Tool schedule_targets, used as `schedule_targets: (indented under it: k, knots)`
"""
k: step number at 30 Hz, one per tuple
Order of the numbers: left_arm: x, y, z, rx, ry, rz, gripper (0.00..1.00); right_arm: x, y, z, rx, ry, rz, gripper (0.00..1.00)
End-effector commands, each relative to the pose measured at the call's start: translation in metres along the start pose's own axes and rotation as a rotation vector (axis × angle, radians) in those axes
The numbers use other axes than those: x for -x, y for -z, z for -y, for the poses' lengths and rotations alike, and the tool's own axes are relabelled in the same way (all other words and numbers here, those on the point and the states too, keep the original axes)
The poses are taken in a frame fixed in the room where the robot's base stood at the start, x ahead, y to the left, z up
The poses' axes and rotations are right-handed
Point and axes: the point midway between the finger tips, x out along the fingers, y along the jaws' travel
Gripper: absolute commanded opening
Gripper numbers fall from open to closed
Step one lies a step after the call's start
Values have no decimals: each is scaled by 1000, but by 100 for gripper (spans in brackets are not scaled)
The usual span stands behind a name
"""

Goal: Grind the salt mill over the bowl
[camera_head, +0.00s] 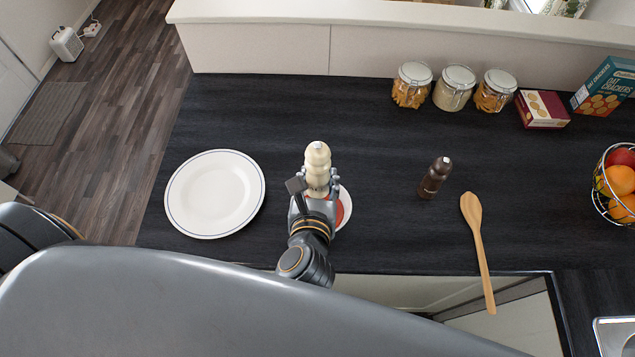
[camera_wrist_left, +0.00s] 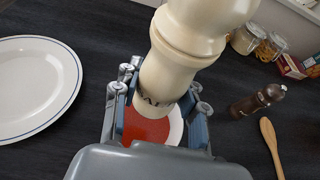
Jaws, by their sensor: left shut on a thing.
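The cream salt mill (camera_head: 317,163) is in the grasp of my left gripper (camera_head: 315,190), which is shut around its lower part. In the left wrist view the mill (camera_wrist_left: 187,45) stands between the fingers of the gripper (camera_wrist_left: 157,112), with part of dark lettering showing near its base. The white bowl (camera_head: 346,205) with red contents is behind and below the gripper, mostly hidden by it. In the left wrist view the bowl (camera_wrist_left: 176,128) shows under the mill, its red contents close to the mill's lower end. My right gripper is not in view.
A white plate (camera_head: 215,194) lies left of the bowl. A dark pepper mill (camera_head: 434,178) and a wooden spoon (camera_head: 478,245) are to the right. Jars (camera_head: 454,88), boxes and a fruit basket (camera_head: 617,185) stand farther off. The dark counter (camera_head: 300,110) is clear behind the mill.

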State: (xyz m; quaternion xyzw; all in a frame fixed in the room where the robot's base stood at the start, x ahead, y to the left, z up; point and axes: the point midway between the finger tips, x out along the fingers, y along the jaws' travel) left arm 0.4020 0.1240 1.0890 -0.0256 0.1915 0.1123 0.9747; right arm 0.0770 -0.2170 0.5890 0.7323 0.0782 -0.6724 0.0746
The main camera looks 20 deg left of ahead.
Motion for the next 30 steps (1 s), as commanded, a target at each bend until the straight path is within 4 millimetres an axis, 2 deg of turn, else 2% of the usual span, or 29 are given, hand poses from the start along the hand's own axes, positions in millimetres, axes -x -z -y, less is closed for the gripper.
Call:
schedule_targets:
  k: [6,12,18,23,30]
  knots:
    - [-5,10,0,0,0,1,12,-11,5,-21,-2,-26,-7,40]
    - [-12,29,0,-1,0,1,12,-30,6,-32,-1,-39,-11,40]
    - [-19,44,0,0,0,1,12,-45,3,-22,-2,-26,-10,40]
    - [-20,46,0,0,0,1,12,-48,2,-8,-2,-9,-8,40]
    - [-19,45,0,0,0,1,12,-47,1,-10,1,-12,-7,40]
